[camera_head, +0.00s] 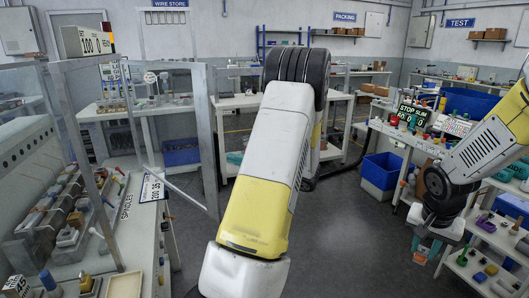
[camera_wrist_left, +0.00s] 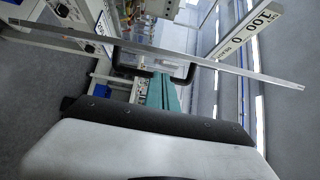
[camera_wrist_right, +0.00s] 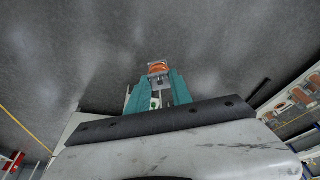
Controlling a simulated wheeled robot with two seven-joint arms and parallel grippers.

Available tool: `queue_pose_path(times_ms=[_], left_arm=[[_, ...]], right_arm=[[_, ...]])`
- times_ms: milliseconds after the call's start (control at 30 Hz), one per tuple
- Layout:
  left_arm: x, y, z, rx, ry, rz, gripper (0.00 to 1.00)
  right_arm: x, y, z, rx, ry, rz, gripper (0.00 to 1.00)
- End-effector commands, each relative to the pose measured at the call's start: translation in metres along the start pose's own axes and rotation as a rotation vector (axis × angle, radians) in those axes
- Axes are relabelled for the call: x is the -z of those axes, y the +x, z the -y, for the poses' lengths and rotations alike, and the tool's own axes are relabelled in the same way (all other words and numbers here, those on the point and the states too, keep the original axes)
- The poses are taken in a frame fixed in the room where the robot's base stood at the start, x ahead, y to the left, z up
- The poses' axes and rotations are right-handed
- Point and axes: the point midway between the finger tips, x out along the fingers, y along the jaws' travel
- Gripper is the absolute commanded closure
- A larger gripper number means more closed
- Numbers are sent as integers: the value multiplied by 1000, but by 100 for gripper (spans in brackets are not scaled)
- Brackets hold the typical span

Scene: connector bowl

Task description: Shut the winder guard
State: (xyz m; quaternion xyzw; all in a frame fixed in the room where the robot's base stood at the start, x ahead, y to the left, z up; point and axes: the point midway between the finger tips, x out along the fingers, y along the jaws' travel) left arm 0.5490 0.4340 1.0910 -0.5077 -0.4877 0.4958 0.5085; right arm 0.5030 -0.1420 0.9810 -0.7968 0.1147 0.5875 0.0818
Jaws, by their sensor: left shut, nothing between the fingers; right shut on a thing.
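The winder guard (camera_head: 205,135), a metal frame with clear panels, stands at the left over the spindle bench in the head view. In the left wrist view, a long metal bar (camera_wrist_left: 235,69) with a black handle (camera_wrist_left: 122,72) crosses ahead of my left gripper. My left gripper (camera_wrist_left: 163,80) is shut and empty, its teal fingertips at the handle's middle; I cannot tell whether they touch. In the head view, its fingers are hidden. My right gripper (camera_wrist_right: 158,88) is shut on a small orange thing (camera_wrist_right: 158,67), held above the floor near the right bench (camera_head: 425,248).
The left bench (camera_head: 125,265) carries spindles and small parts. A blue bin (camera_head: 380,172) stands on the floor at centre right. A shelved cart (camera_head: 490,262) with small parts is beside my right arm. Grey floor between the benches is clear.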

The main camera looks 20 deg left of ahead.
Motion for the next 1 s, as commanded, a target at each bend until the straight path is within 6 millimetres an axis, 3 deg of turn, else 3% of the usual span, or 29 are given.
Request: queue_pose_path(times_ms=[133, 233, 500, 700, 1000], left_arm=[[0, -1, 2, 7, -9, 9, 100], [-1, 10, 3, 8, -10, 12, 100], [-2, 59, 3, 8, -10, 13, 100], [-1, 86, 3, 7, -10, 11, 100], [-1, 95, 3, 7, -8, 8, 100]], right_arm=[[0, 0, 0, 0, 0, 0, 100], [0, 0, 0, 0, 0, 0, 100], [0, 0, 0, 0, 0, 0, 100], [0, 0, 0, 0, 0, 0, 100], [0, 0, 0, 0, 0, 0, 100]])
